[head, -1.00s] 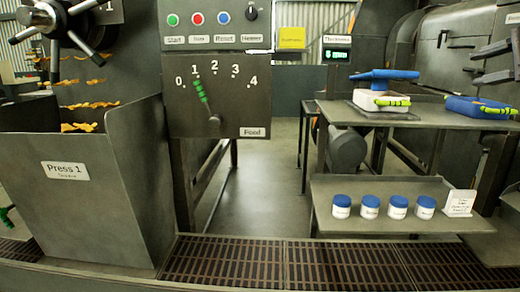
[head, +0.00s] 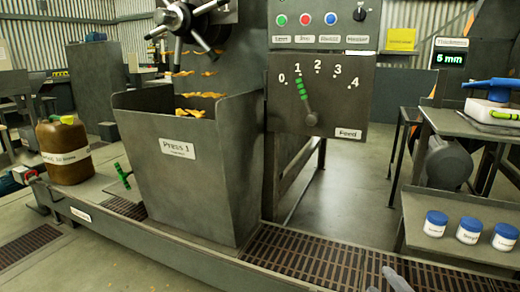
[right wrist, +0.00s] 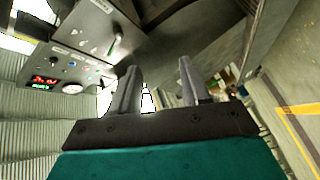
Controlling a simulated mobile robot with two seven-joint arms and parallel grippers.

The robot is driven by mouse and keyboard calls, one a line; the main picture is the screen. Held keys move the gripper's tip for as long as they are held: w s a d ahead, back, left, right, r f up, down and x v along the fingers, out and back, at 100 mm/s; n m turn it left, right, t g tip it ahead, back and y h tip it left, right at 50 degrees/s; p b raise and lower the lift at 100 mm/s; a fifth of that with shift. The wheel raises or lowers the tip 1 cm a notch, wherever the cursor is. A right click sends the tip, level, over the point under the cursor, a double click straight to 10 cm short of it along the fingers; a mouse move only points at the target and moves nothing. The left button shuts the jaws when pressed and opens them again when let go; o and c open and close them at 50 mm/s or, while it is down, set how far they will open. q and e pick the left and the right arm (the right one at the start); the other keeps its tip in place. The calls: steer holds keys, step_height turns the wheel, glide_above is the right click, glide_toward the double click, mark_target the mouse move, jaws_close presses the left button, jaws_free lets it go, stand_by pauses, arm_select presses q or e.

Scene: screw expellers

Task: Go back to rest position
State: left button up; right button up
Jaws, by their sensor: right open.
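My right gripper (right wrist: 158,88) is open in the right wrist view, with two grey fingers apart and nothing between them. In the head view only a bit of the right gripper (head: 393,282) shows at the bottom edge, in front of the floor grating. It appears clear of the objects around it. My left gripper is in neither view.
The Press 1 hopper (head: 190,190) stands at centre-left beside the control panel (head: 340,115) with its feed lever. A brown jug (head: 65,155) stands at left. White jars with blue lids (head: 469,230) stand on a low shelf at right.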

steer(key=s+a+f+m+g+y+p, duration=0.1)
steer(key=s+a+f+m+g, duration=0.4)
steer(key=a, duration=0.3)
steer(key=s+a+f+m+g+y, duration=0.1)
steer(key=s+a+f+m+g, duration=0.1)
steer(key=s+a+f+m, duration=0.45)
arm_select(q)
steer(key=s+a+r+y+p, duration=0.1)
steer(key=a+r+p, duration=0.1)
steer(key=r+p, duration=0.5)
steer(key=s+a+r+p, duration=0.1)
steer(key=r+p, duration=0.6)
steer(key=p, duration=0.7)
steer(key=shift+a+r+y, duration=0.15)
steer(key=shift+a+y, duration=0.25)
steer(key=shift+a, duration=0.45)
arm_select(e)
steer(key=s+d+r+h, duration=0.1)
steer(key=d+r, duration=0.1)
steer(key=r, duration=0.5)
steer(key=s+d+r, duration=0.1)
steer(key=d+r, duration=0.1)
steer(key=r, duration=0.6)
steer(key=shift+s+h, duration=0.35)
steer(key=shift+h, duration=0.05)
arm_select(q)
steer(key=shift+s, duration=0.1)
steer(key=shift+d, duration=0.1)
arm_select(e)
steer(key=shift+d, duration=0.15)
